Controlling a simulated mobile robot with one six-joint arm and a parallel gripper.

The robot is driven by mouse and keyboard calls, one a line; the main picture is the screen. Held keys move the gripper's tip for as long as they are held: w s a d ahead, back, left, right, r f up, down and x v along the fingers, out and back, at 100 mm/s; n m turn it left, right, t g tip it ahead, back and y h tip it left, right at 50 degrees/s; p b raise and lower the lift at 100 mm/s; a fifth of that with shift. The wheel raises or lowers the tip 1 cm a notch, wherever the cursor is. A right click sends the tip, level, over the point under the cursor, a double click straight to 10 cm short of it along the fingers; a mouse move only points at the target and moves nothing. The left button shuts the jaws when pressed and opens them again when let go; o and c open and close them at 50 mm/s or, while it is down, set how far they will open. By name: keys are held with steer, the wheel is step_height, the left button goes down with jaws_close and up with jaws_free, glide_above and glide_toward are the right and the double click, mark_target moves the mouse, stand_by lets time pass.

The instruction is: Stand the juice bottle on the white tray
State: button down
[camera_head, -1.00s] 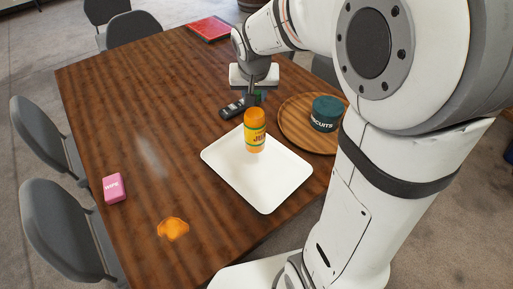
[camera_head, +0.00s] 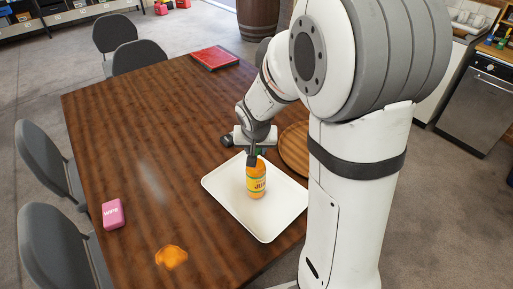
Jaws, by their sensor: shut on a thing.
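The juice bottle (camera_head: 257,181), orange with a yellow label and a green cap, looks about upright over the middle of the white tray (camera_head: 270,228). Whether its base touches the tray I cannot tell. My gripper (camera_head: 257,157) comes down from above and is shut on the bottle near its cap; the fingers partly hide the top. The tray lies on the brown wooden table, and nothing else shows on it.
A round wooden tray (camera_head: 291,148) is right of the white tray, mostly hidden by my arm. A pink wipes pack (camera_head: 113,213), an orange spill (camera_head: 171,257) and a red flat item (camera_head: 215,58) are on the table (camera_head: 150,120). The table's left side has free room.

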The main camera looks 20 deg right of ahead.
steer(key=shift+w, duration=0.1)
steer(key=shift+f, duration=0.15)
steer(key=c, duration=1)
jaws_free()
steer(key=shift+r, duration=0.5)
steer(key=v, duration=1.1)
steer(key=s+n, duration=0.1)
steer(key=s, duration=0.4)
steer(key=s+n+g, duration=0.1)
steer(key=s, duration=0.5)
steer(key=s+d+n+y, duration=0.1)
steer(key=s, duration=0.5)
steer(key=shift+f, duration=0.2)
